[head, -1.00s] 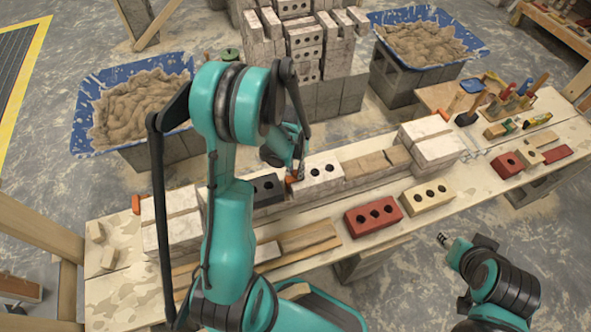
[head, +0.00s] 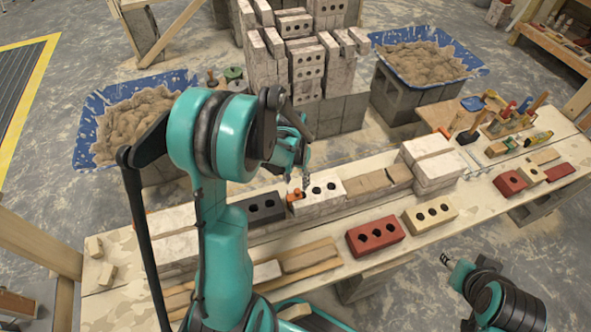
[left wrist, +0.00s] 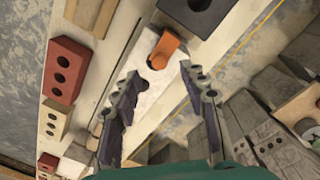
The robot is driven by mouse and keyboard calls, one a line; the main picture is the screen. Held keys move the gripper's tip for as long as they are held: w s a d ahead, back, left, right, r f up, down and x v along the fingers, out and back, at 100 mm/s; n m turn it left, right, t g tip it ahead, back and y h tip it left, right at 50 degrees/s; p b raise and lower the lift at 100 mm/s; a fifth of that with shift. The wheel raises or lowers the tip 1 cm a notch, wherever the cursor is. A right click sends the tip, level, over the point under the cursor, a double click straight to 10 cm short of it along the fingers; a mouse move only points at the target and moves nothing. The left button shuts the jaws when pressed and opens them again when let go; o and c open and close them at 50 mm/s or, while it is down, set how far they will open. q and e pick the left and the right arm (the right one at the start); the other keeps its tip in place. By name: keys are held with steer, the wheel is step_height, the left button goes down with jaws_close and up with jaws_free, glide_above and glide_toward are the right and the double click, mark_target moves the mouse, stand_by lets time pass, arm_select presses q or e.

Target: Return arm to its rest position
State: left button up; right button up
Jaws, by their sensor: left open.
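My left arm comes in from the left of the head view, bent over the bench.
A black brick (head: 264,207) lies left of the white one. A red brick (head: 375,236) and a cream brick (head: 430,214) lie in front of the row. Blue mortar tubs (head: 84,150) (head: 480,68) and a brick stack (head: 305,70) stand behind. Tools (head: 515,115) lie at right.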

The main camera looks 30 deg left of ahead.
arm_select(q)
step_height(320, 180, up, 7)
steer(key=shift+a, duration=0.2)
steer(key=s+d+r+t, duration=0.7)
steer(key=s+d+r, duration=0.2)
steer(key=s+d, duration=0.2)
steer(key=shift+d+r+m+y, duration=0.15)
steer(key=shift+r+m+y, duration=0.15)
steer(key=shift+r+m, duration=0.1)
steer(key=shift+c, duration=0.2)
